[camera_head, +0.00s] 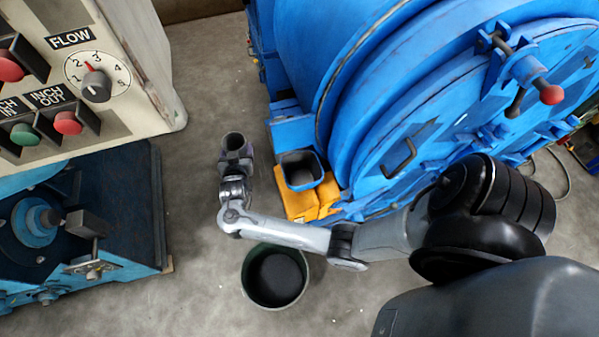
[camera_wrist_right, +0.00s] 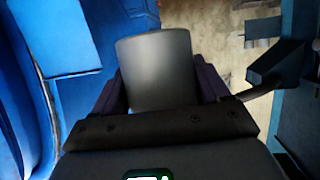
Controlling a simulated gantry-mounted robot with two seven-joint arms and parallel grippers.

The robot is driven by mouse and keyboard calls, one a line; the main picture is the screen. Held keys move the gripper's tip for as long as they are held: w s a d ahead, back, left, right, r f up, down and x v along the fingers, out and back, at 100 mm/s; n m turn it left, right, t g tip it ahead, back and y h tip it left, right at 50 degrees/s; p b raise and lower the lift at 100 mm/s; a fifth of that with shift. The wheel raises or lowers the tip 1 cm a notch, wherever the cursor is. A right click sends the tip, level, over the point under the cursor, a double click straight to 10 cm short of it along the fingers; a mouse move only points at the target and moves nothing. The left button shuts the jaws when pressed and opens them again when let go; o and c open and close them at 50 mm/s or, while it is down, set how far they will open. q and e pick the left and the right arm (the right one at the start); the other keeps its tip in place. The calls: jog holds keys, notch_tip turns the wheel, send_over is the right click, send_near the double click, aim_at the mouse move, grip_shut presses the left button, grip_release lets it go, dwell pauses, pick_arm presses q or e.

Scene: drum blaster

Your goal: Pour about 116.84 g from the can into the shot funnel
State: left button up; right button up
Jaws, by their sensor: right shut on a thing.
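My right gripper (camera_head: 236,160) is shut on the can (camera_head: 234,142), a small grey cylinder. Its dark open mouth faces up toward the head camera, and I cannot make out its contents. The can also shows in the right wrist view (camera_wrist_right: 156,70), between the two dark fingers (camera_wrist_right: 158,95). The shot funnel (camera_head: 301,170) is a blue square hopper with a dark inside, on the side of the big blue machine. The can is to the left of the funnel, apart from it. My left gripper is not in view.
The blue drum machine (camera_head: 370,90) fills the upper right. Yellow parts (camera_head: 296,203) sit below the funnel. A dark open bucket (camera_head: 275,276) stands on the floor below my right forearm. A control panel (camera_head: 110,50) and blue machinery (camera_head: 100,200) stand left, with bare floor between.

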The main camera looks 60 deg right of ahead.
jog(key=s+d+f+m+g+b, duration=0.1)
jog(key=d+f+b, duration=0.2)
jog(key=f, duration=0.3)
jog(key=s+d+f+m+g+h+b, duration=0.1)
jog(key=s+d+f+m+g+b, duration=0.1)
jog(key=d+f, duration=0.3)
notch_tip(320, 180, down, 2)
jog(key=shift+s+d+f+b, duration=0.25)
jog(key=shift+s+d+b, duration=0.05)
jog(key=shift+b, duration=0.3)
jog(key=shift+s+r, duration=0.1)
jog(key=shift+s, duration=0.05)
